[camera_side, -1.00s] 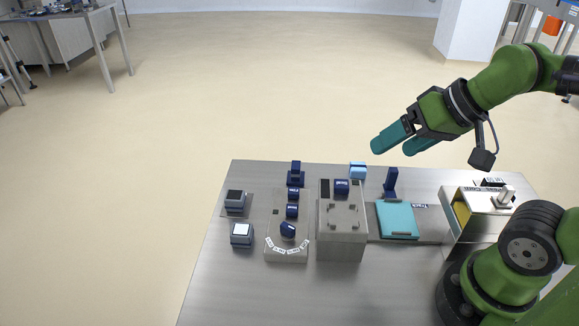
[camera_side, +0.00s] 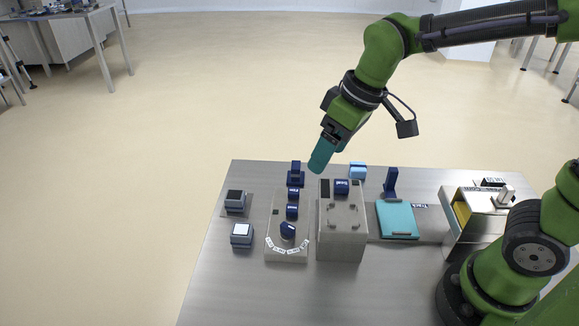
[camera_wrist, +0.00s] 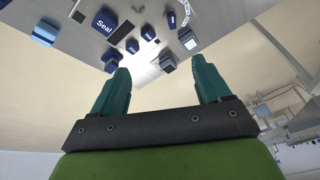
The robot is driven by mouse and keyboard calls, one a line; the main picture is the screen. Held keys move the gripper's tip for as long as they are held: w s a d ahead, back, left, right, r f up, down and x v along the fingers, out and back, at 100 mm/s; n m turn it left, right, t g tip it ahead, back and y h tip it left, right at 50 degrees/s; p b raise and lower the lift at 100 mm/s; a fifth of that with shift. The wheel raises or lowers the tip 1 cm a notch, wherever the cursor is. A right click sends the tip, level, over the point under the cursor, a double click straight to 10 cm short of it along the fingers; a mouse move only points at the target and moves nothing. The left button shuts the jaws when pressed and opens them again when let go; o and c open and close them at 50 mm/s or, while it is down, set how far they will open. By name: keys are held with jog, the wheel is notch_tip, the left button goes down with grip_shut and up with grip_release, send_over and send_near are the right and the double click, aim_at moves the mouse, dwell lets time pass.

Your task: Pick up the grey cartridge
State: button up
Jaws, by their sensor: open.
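I cannot tell for certain which thing is the grey cartridge. My gripper (camera_side: 321,165) hangs in the air above the table's far edge, behind the grey box, pointing down and to the left. In the wrist view its two teal fingers (camera_wrist: 161,66) are spread apart with nothing between them. It touches nothing.
A panel (camera_side: 287,252) with several dark blue knobs is right of the blocks. Beside it stands a grey box (camera_side: 341,245) with a blue "Seal" button (camera_wrist: 104,22). A teal pad (camera_side: 398,219), an upright blue post (camera_side: 391,182) and a metal housing (camera_side: 490,212) lie further right. The front table is clear.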

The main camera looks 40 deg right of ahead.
jog(key=w+a+f+n+g, duration=0.2)
jog(key=w+a+n, duration=0.3)
jog(key=n, duration=0.1)
jog(key=n+g+h, duration=0.1)
jog(key=n+h, duration=0.1)
jog(key=n, duration=1.6)
send_over(241, 229)
jog(key=f, duration=1.3)
jog(key=shift+d+f, duration=0.25)
jog(key=shift+f, duration=0.15)
jog(key=shift+a+f, duration=0.15)
jog(key=shift+f, duration=1.25)
jog(key=shift+a+f, duration=0.1)
jog(key=shift+f, duration=1.25)
jog(key=c, duration=1.1)
